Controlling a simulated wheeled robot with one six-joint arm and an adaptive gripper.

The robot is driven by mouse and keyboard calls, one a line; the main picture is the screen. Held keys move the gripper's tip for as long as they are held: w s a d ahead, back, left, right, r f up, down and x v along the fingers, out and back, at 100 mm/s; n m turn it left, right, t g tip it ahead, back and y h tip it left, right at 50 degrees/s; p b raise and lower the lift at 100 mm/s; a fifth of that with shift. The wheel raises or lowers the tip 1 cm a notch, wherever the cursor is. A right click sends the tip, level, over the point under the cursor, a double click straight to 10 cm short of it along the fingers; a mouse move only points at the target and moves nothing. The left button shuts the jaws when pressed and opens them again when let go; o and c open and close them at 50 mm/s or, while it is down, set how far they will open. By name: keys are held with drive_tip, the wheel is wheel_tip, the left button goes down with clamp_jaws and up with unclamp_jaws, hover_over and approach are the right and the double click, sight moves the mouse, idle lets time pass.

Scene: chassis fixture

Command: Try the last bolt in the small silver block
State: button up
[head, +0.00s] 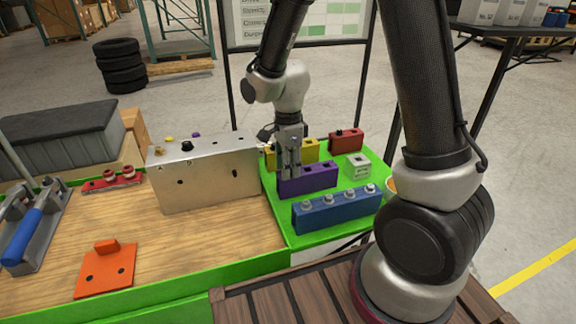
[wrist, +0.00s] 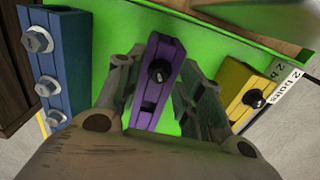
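The small silver block (head: 357,167) stands at the right of the green mat, with a dark opening on top. Whether it holds a bolt is too small to tell. My gripper (head: 290,172) points down at the purple block (head: 312,181). In the wrist view, my open fingers (wrist: 160,95) lie either side of the purple block (wrist: 165,52), with nothing clearly gripped. A black bolt (wrist: 160,72) sits in that block between them. The yellow block (wrist: 238,84) holds another black bolt (wrist: 254,98). The blue block (head: 338,213) carries several silver bolts (head: 333,198).
The large silver chassis box (head: 205,182) stands left of the green mat (head: 285,226), with a black piece (head: 187,146) on top. A red block (head: 345,140) is at the back. An orange bracket (head: 107,272) and a blue-handled tool (head: 30,230) lie on the wooden bench.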

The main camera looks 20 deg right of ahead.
drive_tip(key=shift+c, duration=0.5)
clamp_jaws()
drive_tip(key=shift+r, duration=3.5)
